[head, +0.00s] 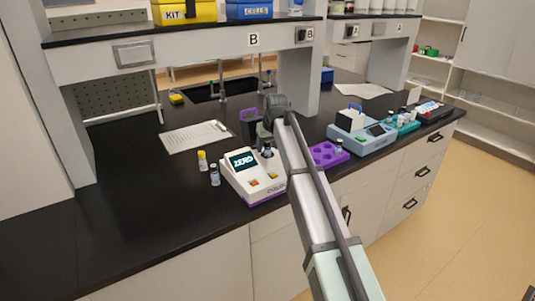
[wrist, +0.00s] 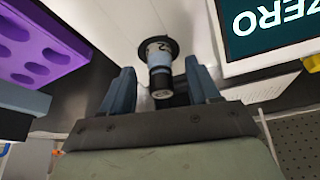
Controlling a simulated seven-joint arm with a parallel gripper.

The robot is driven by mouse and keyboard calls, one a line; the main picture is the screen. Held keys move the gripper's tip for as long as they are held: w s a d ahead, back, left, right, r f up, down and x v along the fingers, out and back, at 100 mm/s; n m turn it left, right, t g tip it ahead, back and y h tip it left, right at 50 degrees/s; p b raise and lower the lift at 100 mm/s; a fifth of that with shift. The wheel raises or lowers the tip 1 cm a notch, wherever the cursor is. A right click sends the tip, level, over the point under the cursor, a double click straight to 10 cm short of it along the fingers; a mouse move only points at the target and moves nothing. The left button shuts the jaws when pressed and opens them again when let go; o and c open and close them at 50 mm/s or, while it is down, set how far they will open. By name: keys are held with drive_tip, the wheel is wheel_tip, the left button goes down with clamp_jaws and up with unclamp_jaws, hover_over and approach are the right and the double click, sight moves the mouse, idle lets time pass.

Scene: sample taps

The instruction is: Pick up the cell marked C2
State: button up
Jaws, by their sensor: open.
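A cell (wrist: 160,68) with a black collar and a pale blue band stands in the white meter (wrist: 130,25); its label shows a "2", and I cannot read the rest. My gripper (wrist: 162,88) is open, with one blue finger on each side of the cell and gaps visible. In the head view my gripper (head: 264,138) is over the back right of the white meter (head: 250,188), whose screen reads ZERO. The top of the cell (head: 267,151) shows just below it. Labels on the other vials are too small to read.
A yellow-capped vial (head: 202,161) and a dark-capped vial (head: 214,175) stand left of the meter. A purple rack (head: 322,156) holding a vial (head: 339,146) is to the right, before a blue-grey instrument (head: 372,141). Paper (head: 190,138) lies behind; the left bench is clear.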

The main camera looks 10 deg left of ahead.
drive_tip(key=shift+x, duration=0.85)
drive_tip(key=shift+c, duration=0.4)
drive_tip(key=c, duration=1)
drive_tip(key=shift+c, duration=0.2)
drive_tip(key=shift+r, duration=0.15)
